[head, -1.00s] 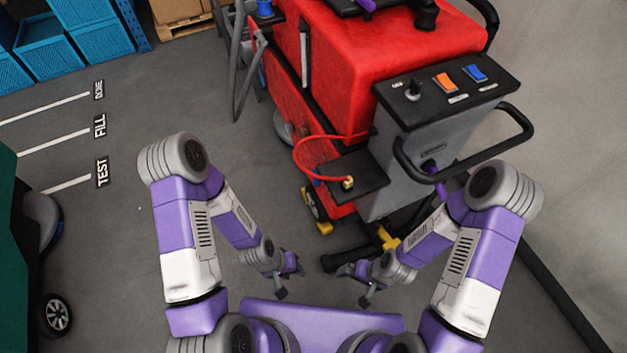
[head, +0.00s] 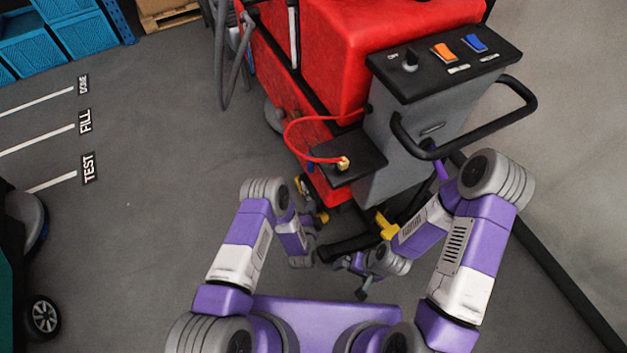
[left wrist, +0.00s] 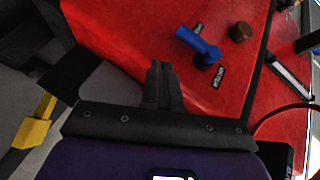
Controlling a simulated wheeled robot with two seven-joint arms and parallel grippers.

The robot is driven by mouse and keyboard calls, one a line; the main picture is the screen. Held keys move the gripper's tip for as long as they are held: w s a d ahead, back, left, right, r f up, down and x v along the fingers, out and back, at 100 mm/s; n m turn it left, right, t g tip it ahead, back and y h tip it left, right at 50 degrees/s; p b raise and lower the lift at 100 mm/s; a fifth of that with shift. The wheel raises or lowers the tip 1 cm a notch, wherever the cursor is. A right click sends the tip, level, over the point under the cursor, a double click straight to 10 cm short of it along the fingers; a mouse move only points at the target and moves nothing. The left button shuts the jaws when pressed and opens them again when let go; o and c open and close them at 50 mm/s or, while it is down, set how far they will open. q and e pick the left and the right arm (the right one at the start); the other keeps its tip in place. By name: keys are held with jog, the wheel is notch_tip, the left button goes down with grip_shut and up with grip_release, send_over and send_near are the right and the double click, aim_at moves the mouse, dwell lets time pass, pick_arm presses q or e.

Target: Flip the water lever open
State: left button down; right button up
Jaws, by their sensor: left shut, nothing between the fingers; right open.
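The blue water lever (left wrist: 196,42) sits on the red side panel of the scrubber (head: 335,50) in the left wrist view. Its handle points up-left from a round pivot, between two small dark labels too small to read. My left gripper (left wrist: 162,70) is shut and empty, with its tips below and left of the lever, apart from it in the picture. In the head view the left hand is low beside the machine and its fingers are hard to make out. My right gripper (head: 349,279) is open and empty, low in front of the machine.
A red hose (head: 290,138) runs to a brass fitting on a black shelf (head: 352,158). A yellow part (head: 386,226) and a black push handle (head: 520,110) stick out.

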pick_arm(q)
jog(key=shift+s+d+r+m+t+b, duration=0.15)
jog(key=shift+d+m+t, duration=0.2)
jog(key=shift+m+t, duration=0.3)
jog(key=shift+d+f+m+t+b, duration=0.15)
jog(key=shift+d+m+t, duration=0.15)
jog(key=shift+m+t, duration=0.35)
jog(key=shift+s+d+r+m+t+b, duration=0.15)
jog(key=shift+d+m+t, duration=0.25)
jog(key=shift+m, duration=0.4)
jog(key=shift+w, duration=0.2)
jog(key=b, duration=0.4)
send_near(311, 164)
jog(key=w+d+f, duration=0.4)
jog(key=w+a, duration=0.1)
jog(key=w+a+b, duration=0.1)
jog(key=shift+w+a+r, duration=0.1)
jog(key=shift+w+a, duration=0.05)
jog(key=shift+w, duration=0.25)
